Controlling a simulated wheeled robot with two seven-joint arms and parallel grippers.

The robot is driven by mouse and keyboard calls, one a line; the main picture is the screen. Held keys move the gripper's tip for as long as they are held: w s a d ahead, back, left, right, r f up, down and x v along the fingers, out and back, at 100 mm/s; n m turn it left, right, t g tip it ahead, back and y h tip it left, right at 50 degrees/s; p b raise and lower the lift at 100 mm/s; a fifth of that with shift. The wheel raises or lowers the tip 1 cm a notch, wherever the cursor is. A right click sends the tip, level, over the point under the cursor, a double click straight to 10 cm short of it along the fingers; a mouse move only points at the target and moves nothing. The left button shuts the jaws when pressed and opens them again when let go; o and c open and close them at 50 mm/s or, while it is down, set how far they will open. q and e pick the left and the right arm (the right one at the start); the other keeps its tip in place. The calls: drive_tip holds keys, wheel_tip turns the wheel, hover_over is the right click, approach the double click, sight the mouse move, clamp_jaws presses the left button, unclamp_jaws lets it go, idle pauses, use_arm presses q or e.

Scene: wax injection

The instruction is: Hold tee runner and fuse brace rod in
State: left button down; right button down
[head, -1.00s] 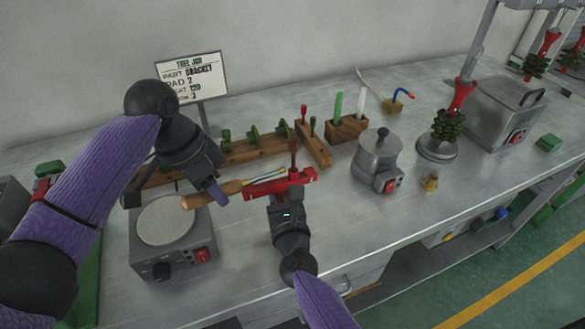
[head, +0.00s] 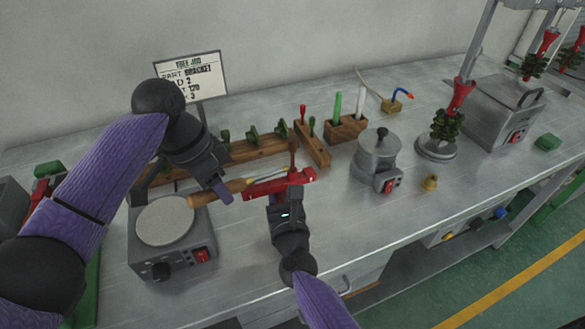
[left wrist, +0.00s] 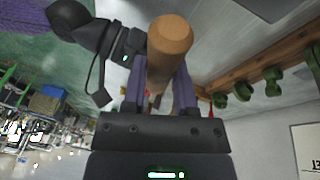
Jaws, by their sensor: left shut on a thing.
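My left gripper (head: 222,190) is shut on the wooden handle (head: 205,199) of a thin metal tool. In the left wrist view the handle's round butt (left wrist: 170,37) shows between the fingers. The tool's tip points right, behind the red tee runner (head: 275,184); whether it touches is unclear. My right gripper (head: 285,205) appears shut on the red runner, holding it above the bench; its fingertips are partly hidden. A thin brown rod (head: 293,153) rises at the runner's right part; I cannot tell whether it is joined.
A hotplate (head: 166,222) stands below my left gripper. A wooden rack (head: 245,153) with green pieces lies behind. A grey pot (head: 378,158), a small brass piece (head: 430,183) and a red-and-green wax tree (head: 450,118) stand right. The front bench between is clear.

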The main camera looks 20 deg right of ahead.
sight(202, 193)
use_arm(q)
drive_tip(key=shift+d, duration=0.3)
idle(1.7)
drive_tip(key=shift+s+a+r, duration=0.2)
drive_tip(key=shift+a+r, duration=0.45)
drive_tip(key=shift+a, duration=0.35)
drive_tip(key=shift+s+a+r, duration=0.2)
drive_tip(key=shift+a+r, duration=0.4)
drive_tip(key=shift+a, duration=0.35)
